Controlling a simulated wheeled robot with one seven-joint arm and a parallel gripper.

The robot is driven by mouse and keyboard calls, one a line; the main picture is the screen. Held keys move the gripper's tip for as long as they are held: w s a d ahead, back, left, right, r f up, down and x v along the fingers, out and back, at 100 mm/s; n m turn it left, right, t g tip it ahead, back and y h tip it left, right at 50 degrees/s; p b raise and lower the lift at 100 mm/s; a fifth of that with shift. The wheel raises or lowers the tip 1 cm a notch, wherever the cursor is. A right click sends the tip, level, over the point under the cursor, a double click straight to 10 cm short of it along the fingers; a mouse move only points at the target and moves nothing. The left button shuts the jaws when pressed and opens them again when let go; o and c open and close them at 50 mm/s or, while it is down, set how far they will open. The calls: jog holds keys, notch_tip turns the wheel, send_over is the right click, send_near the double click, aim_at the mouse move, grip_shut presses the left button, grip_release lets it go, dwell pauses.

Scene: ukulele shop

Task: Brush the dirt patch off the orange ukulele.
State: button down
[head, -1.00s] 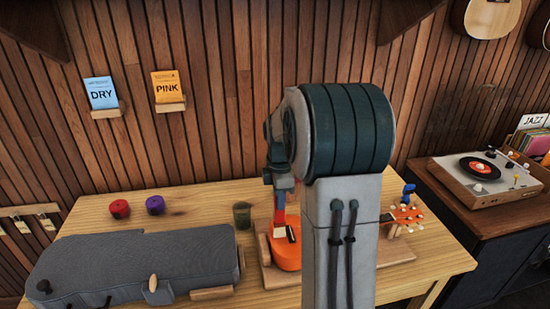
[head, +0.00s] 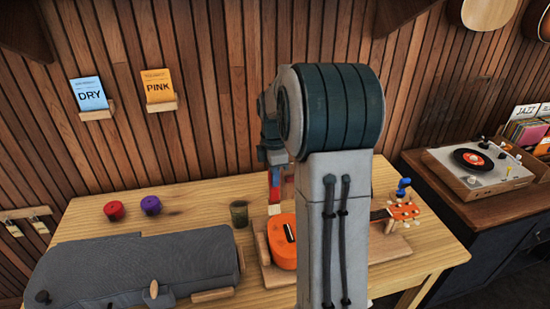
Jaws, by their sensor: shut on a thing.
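The orange ukulele (head: 283,252) lies on a wooden cradle board on the table. My arm hides its middle; its headstock (head: 405,211) shows at the right. A dark bar, seemingly the bridge, shows on its body; I cannot make out a dirt patch. My gripper (head: 275,190) points down just behind the body's upper left edge, partly hidden by my arm. It is shut on what looks like a brush (head: 274,210), whose pale lower end shows. I cannot tell whether the brush touches the ukulele.
A grey instrument case (head: 130,268) fills the table's left front. A dark green cup (head: 239,214) stands left of the ukulele. Red (head: 114,211) and purple (head: 151,205) round items sit at the back. A blue figure-like item (head: 403,188) stands by the headstock. A record player (head: 480,166) is at right.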

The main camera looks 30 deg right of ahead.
jog(key=shift+r+p, duration=1.2)
jog(key=shift+r, duration=0.75)
jog(key=shift+s+f, duration=0.1)
jog(key=shift+s, duration=0.05)
